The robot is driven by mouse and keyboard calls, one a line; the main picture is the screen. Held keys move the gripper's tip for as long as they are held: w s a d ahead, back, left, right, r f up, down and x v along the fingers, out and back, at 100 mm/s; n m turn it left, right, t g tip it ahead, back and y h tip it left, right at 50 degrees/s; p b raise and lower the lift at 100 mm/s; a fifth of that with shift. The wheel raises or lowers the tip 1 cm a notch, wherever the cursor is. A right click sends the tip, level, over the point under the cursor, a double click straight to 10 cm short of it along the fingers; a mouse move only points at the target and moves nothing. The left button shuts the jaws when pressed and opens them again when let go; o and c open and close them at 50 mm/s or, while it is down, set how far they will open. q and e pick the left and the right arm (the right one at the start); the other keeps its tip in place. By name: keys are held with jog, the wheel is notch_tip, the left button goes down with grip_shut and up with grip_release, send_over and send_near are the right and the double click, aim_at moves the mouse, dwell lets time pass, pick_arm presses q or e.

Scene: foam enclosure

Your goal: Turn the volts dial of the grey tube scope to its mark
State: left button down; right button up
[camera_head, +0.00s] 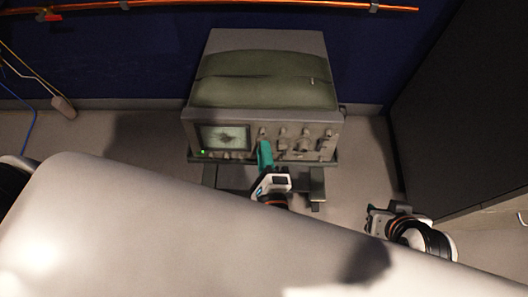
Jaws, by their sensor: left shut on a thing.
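The grey tube scope (262,118) stands on a low dark stand in the middle, its front panel facing me. Its screen (225,137) at the panel's left is lit, with a green light below it. Several dials (304,143) sit on the panel right of the screen. My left gripper (264,150) reaches the panel just right of the screen. It is shut on a dial there, which the teal finger hides; I cannot read its label or mark. My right gripper (374,214) is low at the right, away from the scope; its jaws are unclear.
A dark panel (460,110) stands close on the right. A copper pipe (250,4) runs along the blue back wall. Cables and a pale plug (63,106) hang at the left. Grey floor (358,165) is clear right of the scope.

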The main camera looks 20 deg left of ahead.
pick_arm(q)
jog(key=shift+n, duration=1.1)
pick_arm(e)
jog(key=shift+s, duration=0.1)
pick_arm(q)
jog(key=c, duration=1.3)
grip_release()
jog(key=shift+c, duration=0.2)
jog(key=shift+s, duration=0.1)
